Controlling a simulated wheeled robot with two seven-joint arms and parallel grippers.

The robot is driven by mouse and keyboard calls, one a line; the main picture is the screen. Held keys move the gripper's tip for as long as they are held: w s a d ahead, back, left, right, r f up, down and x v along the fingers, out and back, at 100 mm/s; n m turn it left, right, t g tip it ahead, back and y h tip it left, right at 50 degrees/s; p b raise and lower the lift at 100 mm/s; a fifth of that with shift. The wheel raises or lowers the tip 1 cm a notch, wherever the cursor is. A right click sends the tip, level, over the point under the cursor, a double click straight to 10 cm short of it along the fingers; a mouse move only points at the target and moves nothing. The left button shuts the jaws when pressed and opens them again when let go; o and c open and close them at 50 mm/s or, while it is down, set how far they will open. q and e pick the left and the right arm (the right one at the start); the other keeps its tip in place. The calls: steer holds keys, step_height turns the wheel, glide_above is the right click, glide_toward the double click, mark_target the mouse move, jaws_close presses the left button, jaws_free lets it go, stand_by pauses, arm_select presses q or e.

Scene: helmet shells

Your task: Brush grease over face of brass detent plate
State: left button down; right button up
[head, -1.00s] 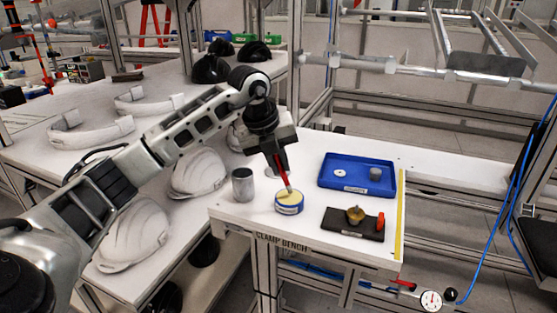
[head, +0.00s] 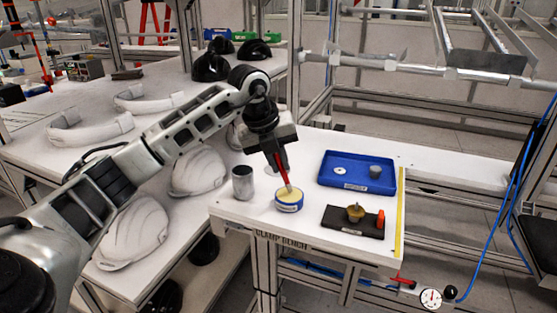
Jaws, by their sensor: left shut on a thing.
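My left gripper (head: 279,163) is shut on a red-handled brush (head: 282,170), which points down. The brush tip is at the yellowish grease in a small blue-and-white tin (head: 289,203) on the bench; whether it touches the grease I cannot tell. To the right, a round brass detent plate (head: 355,212) sits on a black fixture (head: 340,224) with a red-orange clamp piece (head: 380,218) at its right end. The brush is apart from the brass plate. My right gripper is not in view.
A grey metal cup (head: 243,183) stands left of the tin. A blue tray (head: 329,177) with a white washer and a grey cylinder lies behind the fixture. White helmet shells (head: 198,172) lie on the table at left. A yellow strip (head: 400,215) marks the bench's right side.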

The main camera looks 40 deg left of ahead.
arm_select(q)
steer(key=shift+f, duration=0.5)
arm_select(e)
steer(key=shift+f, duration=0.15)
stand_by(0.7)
arm_select(q)
step_height(320, 180, up, 2)
steer(key=shift+p, duration=0.65)
step_height(320, 180, up, 2)
steer(key=shift+r+p, duration=0.1)
steer(key=shift+p, duration=0.8)
step_height(320, 180, up, 3)
steer(key=p, duration=0.2)
steer(key=shift+p, duration=0.3)
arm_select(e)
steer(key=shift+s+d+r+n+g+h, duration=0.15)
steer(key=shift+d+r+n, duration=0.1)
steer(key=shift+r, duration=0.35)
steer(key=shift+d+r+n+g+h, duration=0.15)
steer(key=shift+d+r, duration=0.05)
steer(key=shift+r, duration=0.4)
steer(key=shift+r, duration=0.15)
